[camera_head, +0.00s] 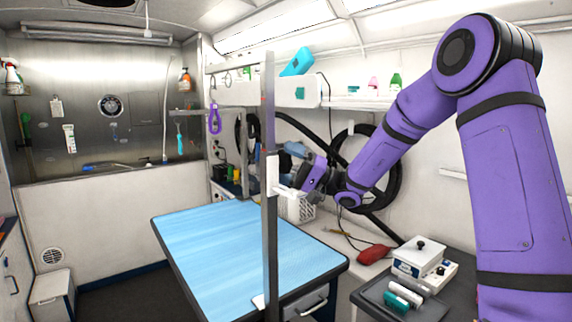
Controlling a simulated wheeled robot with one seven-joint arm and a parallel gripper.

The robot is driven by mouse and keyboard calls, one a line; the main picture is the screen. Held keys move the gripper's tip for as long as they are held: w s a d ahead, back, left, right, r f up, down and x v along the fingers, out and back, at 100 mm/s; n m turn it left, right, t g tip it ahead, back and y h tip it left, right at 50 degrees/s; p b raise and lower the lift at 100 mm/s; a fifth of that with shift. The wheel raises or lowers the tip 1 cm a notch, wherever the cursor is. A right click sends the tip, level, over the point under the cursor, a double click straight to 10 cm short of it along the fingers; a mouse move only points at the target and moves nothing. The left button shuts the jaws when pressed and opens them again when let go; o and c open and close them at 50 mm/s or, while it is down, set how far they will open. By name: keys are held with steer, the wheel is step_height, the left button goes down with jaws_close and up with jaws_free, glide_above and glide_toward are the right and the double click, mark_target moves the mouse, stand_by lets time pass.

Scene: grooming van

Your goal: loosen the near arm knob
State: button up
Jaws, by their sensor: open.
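The blue grooming table (215,240) stands in the middle with a grey upright post (269,225) at its near edge. A white clamp block (272,174) sits on this near post, about halfway up. The near arm knob cannot be made out clearly; it is small or hidden at the clamp. My gripper (287,192) reaches in from the right, its pale fingers pointing left at the right side of the clamp. It is open. I cannot tell whether the fingers touch the clamp or surround a knob.
A purple loop (214,119) hangs from the arm above the table. A white basket (298,208) stands behind my gripper. A red pouch (374,254) and a white box (419,254) lie at the right. A black hose (383,182) hangs on the wall.

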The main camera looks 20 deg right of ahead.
steer(key=v, duration=1)
steer(key=shift+d+f, duration=0.2)
steer(key=shift+d, duration=0.15)
steer(key=shift+s, duration=0.15)
steer(key=s+a+n+g+h, duration=0.1)
steer(key=s+a+g+h, duration=0.45)
steer(key=s, duration=0.35)
steer(key=s+a+n+g+h, duration=0.1)
steer(key=s+a+g+h, duration=0.4)
steer(key=s, duration=0.4)
steer(key=s+d+r+m+t+h, duration=0.1)
steer(key=s+d+t+h, duration=0.2)
steer(key=s+h, duration=0.2)
steer(key=s+d+m+t+h, duration=0.1)
steer(key=s+d+t+h, duration=0.3)
steer(key=s, duration=0.6)
steer(key=shift+s+d+r+m+h, duration=0.25)
steer(key=shift+d+r+m+h, duration=0.1)
steer(key=shift+h, duration=0.4)
